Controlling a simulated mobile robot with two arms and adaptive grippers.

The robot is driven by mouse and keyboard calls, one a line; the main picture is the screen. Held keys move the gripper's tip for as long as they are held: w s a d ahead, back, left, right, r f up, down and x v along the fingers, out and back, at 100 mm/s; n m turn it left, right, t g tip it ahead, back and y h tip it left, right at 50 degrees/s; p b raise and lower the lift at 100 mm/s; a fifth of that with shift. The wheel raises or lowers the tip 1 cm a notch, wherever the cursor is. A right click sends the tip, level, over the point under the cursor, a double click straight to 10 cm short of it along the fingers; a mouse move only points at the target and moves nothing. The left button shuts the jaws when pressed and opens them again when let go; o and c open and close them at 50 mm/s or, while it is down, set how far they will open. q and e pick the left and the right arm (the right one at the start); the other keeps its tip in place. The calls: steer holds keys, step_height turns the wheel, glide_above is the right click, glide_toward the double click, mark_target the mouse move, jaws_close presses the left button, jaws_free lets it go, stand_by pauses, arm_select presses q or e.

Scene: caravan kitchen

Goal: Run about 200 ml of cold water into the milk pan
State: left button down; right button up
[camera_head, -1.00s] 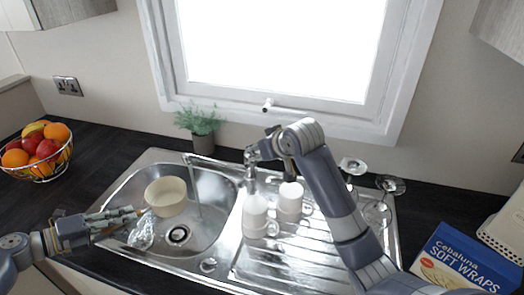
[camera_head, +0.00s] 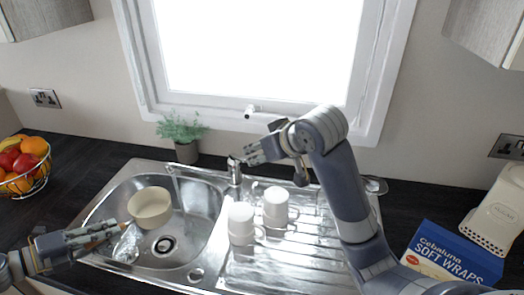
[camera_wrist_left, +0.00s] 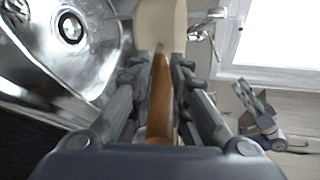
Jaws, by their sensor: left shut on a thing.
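The cream milk pan (camera_head: 150,206) hangs upright over the left part of the sink bowl, and its inside looks empty. My left gripper (camera_head: 112,232) is shut on its wooden handle; the wrist view shows the handle (camera_wrist_left: 161,95) between the fingers. The tap (camera_head: 235,170) stands behind the sink, with its spout (camera_head: 190,174) reaching left, to the right of the pan. A thin pale streak shows below the spout's end; I cannot tell if it is water. My right gripper (camera_head: 247,155) is by the tap's top; whether it touches is unclear.
Two white mugs (camera_head: 241,222) (camera_head: 275,206) stand on the drainer (camera_head: 270,265), close to the tap. A clear glass object (camera_head: 127,246) lies in the sink (camera_head: 190,250) near the pan handle. A potted plant (camera_head: 186,150) stands behind; a wraps box (camera_head: 455,255) is at right.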

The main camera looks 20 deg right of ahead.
arm_select(q)
steer(key=w+d, duration=0.1)
steer(key=d, duration=0.2)
steer(key=w+d, duration=0.2)
steer(key=d, duration=0.1)
steer(key=w+d, duration=0.2)
steer(key=d, duration=0.1)
steer(key=shift+s+a, duration=0.1)
steer(key=shift+a, duration=0.05)
steer(key=shift+r, duration=0.1)
steer(key=shift+a, duration=0.1)
stand_by(1.9)
